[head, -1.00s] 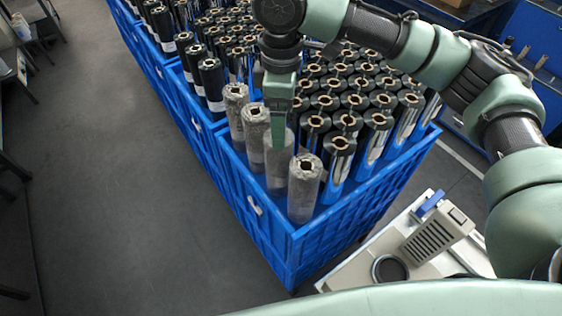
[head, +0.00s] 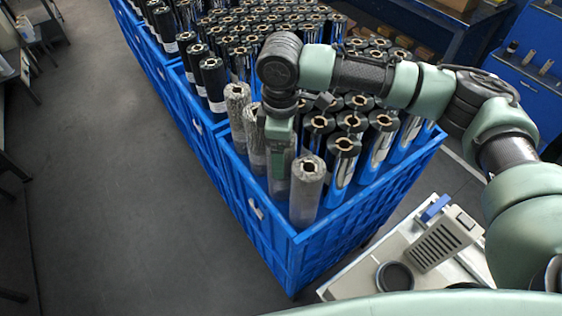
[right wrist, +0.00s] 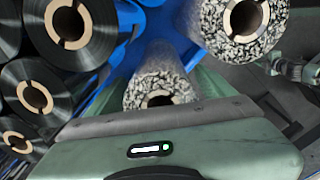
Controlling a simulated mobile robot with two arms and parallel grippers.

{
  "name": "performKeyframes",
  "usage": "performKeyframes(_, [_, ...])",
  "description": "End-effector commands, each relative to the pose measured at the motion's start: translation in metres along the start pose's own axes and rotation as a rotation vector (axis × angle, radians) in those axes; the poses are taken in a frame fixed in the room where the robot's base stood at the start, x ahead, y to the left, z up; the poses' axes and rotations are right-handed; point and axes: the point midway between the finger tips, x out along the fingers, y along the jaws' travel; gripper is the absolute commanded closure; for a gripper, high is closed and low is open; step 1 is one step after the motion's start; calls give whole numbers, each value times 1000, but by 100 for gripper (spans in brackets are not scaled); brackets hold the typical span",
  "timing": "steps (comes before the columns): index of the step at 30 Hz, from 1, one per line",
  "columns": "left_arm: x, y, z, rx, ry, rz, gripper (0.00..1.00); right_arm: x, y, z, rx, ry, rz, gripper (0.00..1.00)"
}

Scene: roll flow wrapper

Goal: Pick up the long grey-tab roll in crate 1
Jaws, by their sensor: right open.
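Several grey speckled rolls stand upright along the left edge of the nearest blue crate (head: 262,232). The nearest grey roll (head: 306,190) stands at the front corner, and others are a far one (head: 236,108) and one beside it (head: 254,140). My right gripper (head: 279,165) points down over the grey roll between these and the nearest one, hiding most of it. In the right wrist view this grey roll (right wrist: 160,72) lies between the open green fingers, its top end close to the palm. Any grey tab is too small to make out. My left gripper is not in view.
Black rolls (head: 344,146) with tan cores stand tightly packed to the right in the same crate. Another grey roll (right wrist: 238,25) is close beside the fingers. More crates of black rolls lie behind. A pale machine (head: 440,245) stands at lower right; the left floor is clear.

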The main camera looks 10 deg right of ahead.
Motion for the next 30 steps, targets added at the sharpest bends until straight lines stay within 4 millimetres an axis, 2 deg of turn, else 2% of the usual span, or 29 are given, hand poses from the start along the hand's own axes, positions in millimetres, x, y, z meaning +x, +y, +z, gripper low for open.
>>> performKeyframes(3, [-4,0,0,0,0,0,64,10,0,1,0,-1,0,17])
performKeyframes(10, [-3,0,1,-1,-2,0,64,12,0,1,0,-1,1,17])
performKeyframes(19, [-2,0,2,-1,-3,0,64,11,0,1,0,0,1,100])
performKeyframes(30, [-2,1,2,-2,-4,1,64,7,1,0,0,3,4,100])
